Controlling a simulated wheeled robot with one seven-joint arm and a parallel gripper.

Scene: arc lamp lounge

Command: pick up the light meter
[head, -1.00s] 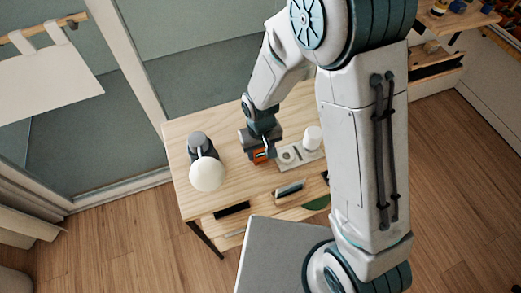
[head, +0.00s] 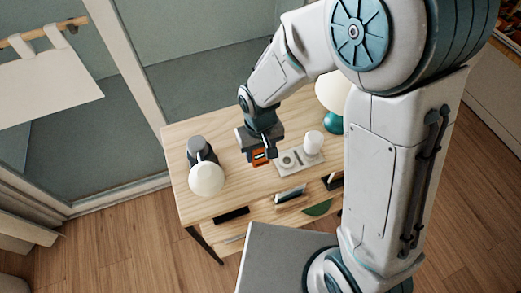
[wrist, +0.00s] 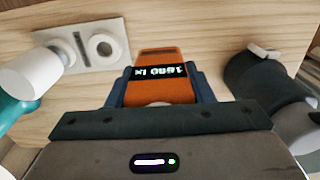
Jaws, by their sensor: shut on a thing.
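The light meter (wrist: 158,92) is an orange block with a dark display reading "1680 lx", upside down in the wrist view. It also shows in the head view (head: 260,158) as a small orange shape below my gripper. My gripper (head: 262,150) is shut on the light meter, with a dark blue finger on each side of it. In the wrist view my gripper (wrist: 158,93) fills the lower middle. The meter appears to be held above the wooden table (head: 225,180); the exact gap is hard to tell.
A grey lamp with a white round shade (head: 207,178) stands left of my gripper. A pale tray (head: 283,168) with round and slotted recesses lies to the right, with a white cylinder (head: 314,142) beside or on it. A teal-based lamp (head: 334,122) stands behind. Shelf items sit below the tabletop front.

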